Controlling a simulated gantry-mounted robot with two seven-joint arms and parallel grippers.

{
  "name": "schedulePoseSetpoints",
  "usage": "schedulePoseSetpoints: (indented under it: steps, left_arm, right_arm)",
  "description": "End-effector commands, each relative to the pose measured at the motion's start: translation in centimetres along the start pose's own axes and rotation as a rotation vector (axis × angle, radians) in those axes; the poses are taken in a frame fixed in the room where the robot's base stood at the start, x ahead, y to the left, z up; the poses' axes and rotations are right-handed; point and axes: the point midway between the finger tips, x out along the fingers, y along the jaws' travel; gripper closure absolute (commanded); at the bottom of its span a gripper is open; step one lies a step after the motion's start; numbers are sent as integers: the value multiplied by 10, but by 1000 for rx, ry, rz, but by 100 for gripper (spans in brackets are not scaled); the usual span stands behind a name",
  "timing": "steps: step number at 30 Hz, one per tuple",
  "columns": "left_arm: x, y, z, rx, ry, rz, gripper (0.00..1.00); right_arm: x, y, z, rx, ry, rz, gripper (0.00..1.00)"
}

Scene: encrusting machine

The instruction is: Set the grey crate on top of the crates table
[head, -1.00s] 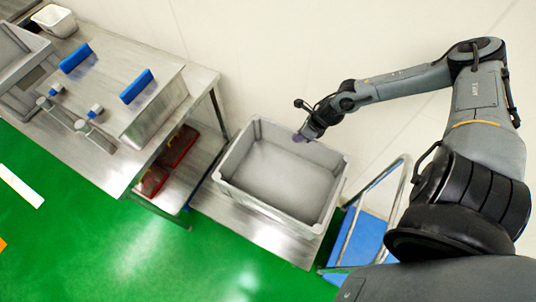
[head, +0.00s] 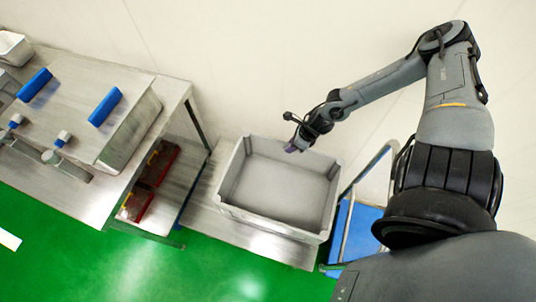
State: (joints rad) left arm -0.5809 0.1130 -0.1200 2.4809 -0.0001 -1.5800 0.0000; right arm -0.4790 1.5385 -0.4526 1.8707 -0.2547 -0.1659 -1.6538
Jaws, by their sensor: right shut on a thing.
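The grey crate (head: 276,222) is an open, empty box in the middle of the head view. It sits on or just above the low steel crates table (head: 200,212); a gap under it cannot be told. My right gripper (head: 293,148) is at the crate's far rim, near the wall, and is shut on that rim. Its fingertips are small and partly hidden by the wrist. My left gripper is not in view.
A taller steel table (head: 178,97) with a lidded metal machine and blue handles (head: 105,106) stands at left. Red boxes (head: 155,178) lie on its lower shelf. A blue cart (head: 355,232) with a metal handle stands right of the crate. Green floor is open in front.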

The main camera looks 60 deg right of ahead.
Motion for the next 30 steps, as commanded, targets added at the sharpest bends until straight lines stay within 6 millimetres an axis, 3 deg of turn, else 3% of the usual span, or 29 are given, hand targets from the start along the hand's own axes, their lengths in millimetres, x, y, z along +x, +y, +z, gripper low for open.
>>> schedulePoseSetpoints:
  steps: [1,6,14,23,30]
  left_arm:
    - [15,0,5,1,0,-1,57]
    - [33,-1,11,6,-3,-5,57]
    - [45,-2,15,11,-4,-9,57]
    - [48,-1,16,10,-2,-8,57]
    - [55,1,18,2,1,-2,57]
  right_arm:
    - [17,1,9,7,-15,5,100]
    - [43,2,30,6,-14,6,100]
    - [68,2,51,5,-10,3,100]
    - [77,3,58,1,-5,4,100]
    - [94,2,50,3,-4,4,100]
